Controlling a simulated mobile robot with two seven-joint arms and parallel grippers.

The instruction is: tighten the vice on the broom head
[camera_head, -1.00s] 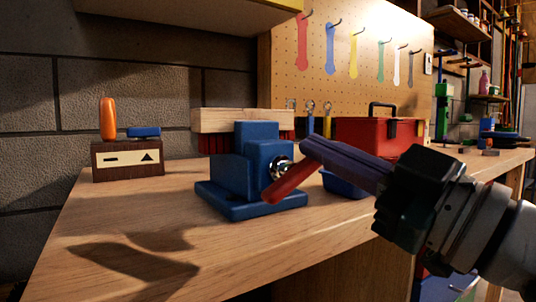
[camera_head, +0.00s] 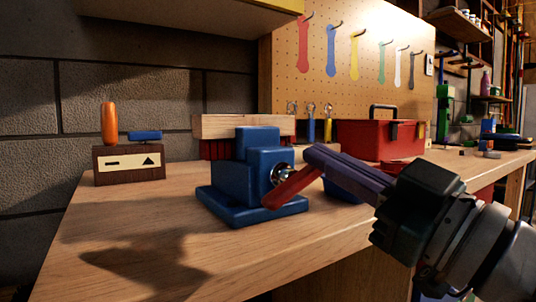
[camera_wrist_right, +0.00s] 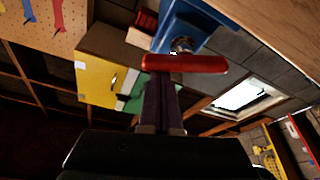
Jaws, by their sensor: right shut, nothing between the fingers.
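A blue vice (camera_head: 236,183) stands on the workbench, with a red bar handle (camera_head: 292,188) on its screw at the right side. The bar slants, its upper end to the right. The broom head (camera_head: 238,126), a pale wooden block with red bristles, sits behind the vice's upper part; its contact with the jaws is hidden. My right gripper (camera_head: 312,154) is shut and empty, its purple fingertips at the upper part of the red handle. In the right wrist view the handle (camera_wrist_right: 185,63) lies across just beyond the fingertips (camera_wrist_right: 160,82); touch cannot be told. My left gripper is not in view.
The wooden workbench (camera_head: 125,235) is clear at front left. A red toolbox (camera_head: 375,138) and a blue bin (camera_head: 342,187) stand behind my right fingers. Tools hang on the pegboard (camera_head: 285,75).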

